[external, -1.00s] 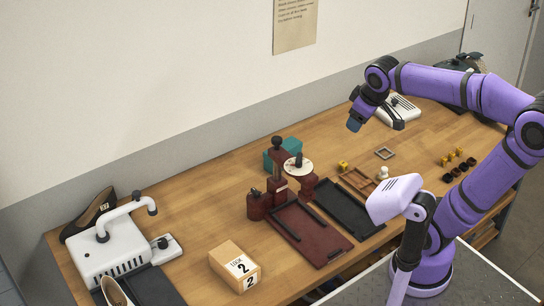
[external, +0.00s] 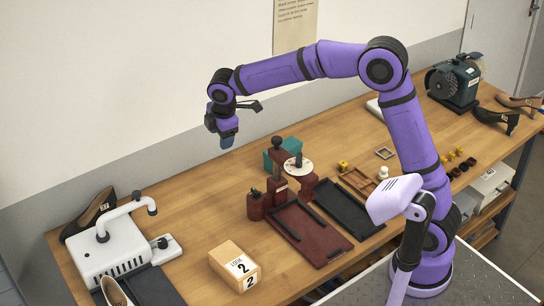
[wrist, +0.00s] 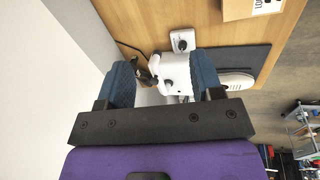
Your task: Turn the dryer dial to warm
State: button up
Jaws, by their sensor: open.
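The dryer (external: 108,256) is a white vented box with a curved white pipe on top, at the left end of the bench. A small white panel with a dark dial (external: 164,243) sits at its right side. In the wrist view the dryer (wrist: 175,72) shows between my fingers, and the dial (wrist: 182,45) shows just beyond it. The dial's setting is too small to read. My gripper (external: 227,141) is open and empty, high above the back of the bench, well right of the dial. Its blue fingers (wrist: 163,80) are spread in the wrist view.
A cardboard box marked 2 (external: 234,266) stands right of the dial. A dark red press (external: 280,190) and trays fill the bench's middle. A grinder (external: 454,82) stands far right.

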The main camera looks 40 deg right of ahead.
jog(key=w+a+f+n+g, duration=0.1)
jog(key=w+a+f+n, duration=0.3)
jog(key=a+f, duration=0.75)
jog(key=n, duration=0.4)
send_near(163, 240)
jog(key=shift+g+y, duration=0.3)
jog(key=shift+g, duration=0.2)
jog(key=f, duration=0.6)
jog(key=w+f, duration=0.1)
jog(key=f, duration=0.2)
jog(key=shift+f, duration=0.15)
jog(key=c, duration=0.9)
